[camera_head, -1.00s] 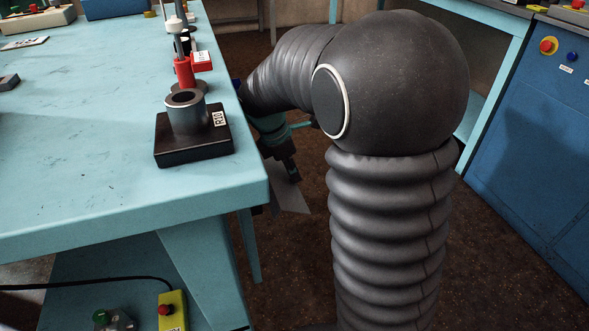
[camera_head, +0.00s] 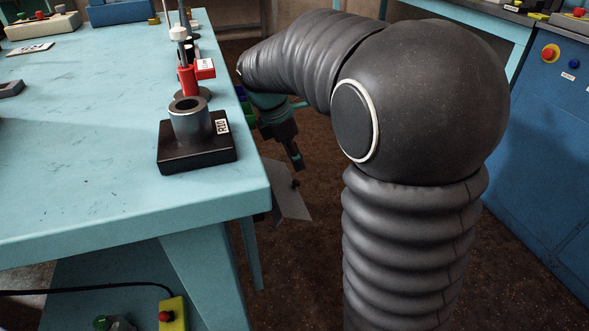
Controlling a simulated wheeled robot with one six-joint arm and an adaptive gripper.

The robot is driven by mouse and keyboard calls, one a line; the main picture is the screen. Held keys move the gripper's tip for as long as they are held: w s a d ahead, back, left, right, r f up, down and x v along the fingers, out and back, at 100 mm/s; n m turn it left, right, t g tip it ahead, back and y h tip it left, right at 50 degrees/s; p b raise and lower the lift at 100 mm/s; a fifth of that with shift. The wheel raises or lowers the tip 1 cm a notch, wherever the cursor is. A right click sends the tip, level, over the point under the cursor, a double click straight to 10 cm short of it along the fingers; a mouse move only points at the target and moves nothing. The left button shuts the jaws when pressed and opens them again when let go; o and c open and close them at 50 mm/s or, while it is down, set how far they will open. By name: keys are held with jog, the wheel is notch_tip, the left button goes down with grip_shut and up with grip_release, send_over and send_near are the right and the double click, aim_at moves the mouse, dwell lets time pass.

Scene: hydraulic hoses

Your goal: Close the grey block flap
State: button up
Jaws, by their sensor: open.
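A grey panel (camera_head: 291,204), which looks like the grey block flap, stands out beside the right side of the turquoise table, below its top. A small dark knob (camera_head: 295,184) shows on its upper part. The block behind it is hidden by the table, so I cannot tell the hinge side. My gripper (camera_head: 297,164) points down just above the panel's upper edge, close to the knob. It is open and holds nothing that I can see. Whether it touches the panel is unclear.
The table (camera_head: 90,190) fills the left, with a black-based cylinder fixture (camera_head: 195,150) near its right edge and a red part (camera_head: 188,78) behind. A blue cabinet (camera_head: 550,150) stands at the right.

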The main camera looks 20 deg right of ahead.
jog(key=shift+r, duration=1.6)
